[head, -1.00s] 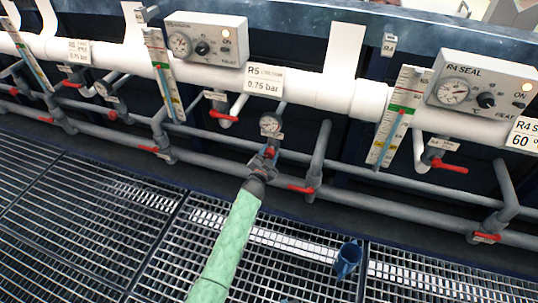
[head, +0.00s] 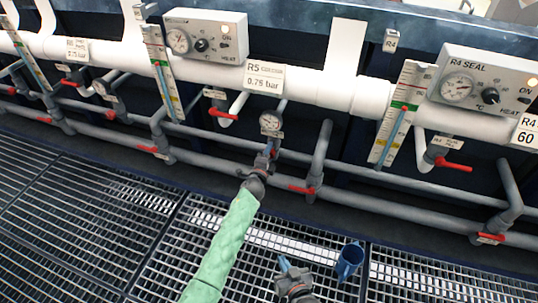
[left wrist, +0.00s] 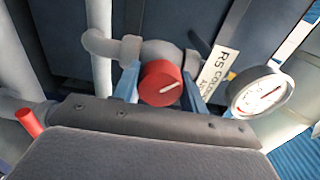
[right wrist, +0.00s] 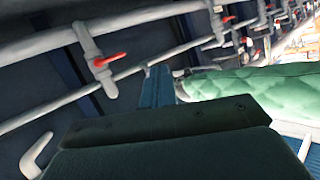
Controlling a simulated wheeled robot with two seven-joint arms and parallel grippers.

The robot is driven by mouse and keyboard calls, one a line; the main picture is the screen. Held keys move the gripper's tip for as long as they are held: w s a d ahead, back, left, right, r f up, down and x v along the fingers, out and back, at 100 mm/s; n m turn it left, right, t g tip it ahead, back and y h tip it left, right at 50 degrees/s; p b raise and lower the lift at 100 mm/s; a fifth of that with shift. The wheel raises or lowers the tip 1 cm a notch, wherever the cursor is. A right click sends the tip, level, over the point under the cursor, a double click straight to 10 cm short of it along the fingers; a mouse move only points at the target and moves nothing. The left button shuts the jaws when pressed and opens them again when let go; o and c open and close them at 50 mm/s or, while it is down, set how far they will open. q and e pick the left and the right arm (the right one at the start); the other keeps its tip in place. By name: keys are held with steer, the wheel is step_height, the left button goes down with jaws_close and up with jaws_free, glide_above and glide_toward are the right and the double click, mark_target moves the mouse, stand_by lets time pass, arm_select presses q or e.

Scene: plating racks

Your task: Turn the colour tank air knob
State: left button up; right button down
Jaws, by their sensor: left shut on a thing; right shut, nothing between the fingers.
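The red round knob (left wrist: 161,84) with a pale pointer line sits on a grey pipe fitting in the left wrist view. The pointer line slants toward the upper right. My left gripper (head: 268,160) is shut on the knob, with one blue finger on each side of it. A tilted label (left wrist: 215,75) reading R5 COLOUR, partly hard to read, and a round gauge (left wrist: 258,95) are right of the knob. The gauge also shows in the head view (head: 271,122). My right gripper (head: 284,264) is shut and empty, low over the grating; its blue fingers show in the right wrist view (right wrist: 157,84).
Grey pipes with red lever valves (head: 302,189) run along the wall. A control box (head: 205,36) and the R4 SEAL box (head: 480,84) stand above a white pipe. A blue cup-like thing (head: 349,260) is at the grating (head: 110,220), right of my right gripper.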

arm_select(q)
steer(key=shift+m, duration=1.1)
arm_select(e)
step_height(320, 180, up, 6)
steer(key=w+t, duration=0.2)
steer(key=shift+w+a+r, duration=0.15)
steer(key=shift+w, duration=0.15)
arm_select(q)
steer(key=o, duration=1)
steer(key=shift+c, duration=0.2)
steer(key=shift+s, duration=0.15)
steer(key=shift+s+a, duration=0.1)
steer(key=shift+s, duration=0.2)
steer(key=v, duration=0.6)
steer(key=shift+s, duration=0.4)
arm_select(e)
steer(key=s+f+g, duration=0.2)
steer(key=s+f, duration=0.1)
steer(key=f, duration=0.4)
steer(key=shift+s+f, duration=0.15)
steer(key=shift+f, duration=0.1)
arm_select(q)
steer(key=shift+a, duration=0.1)
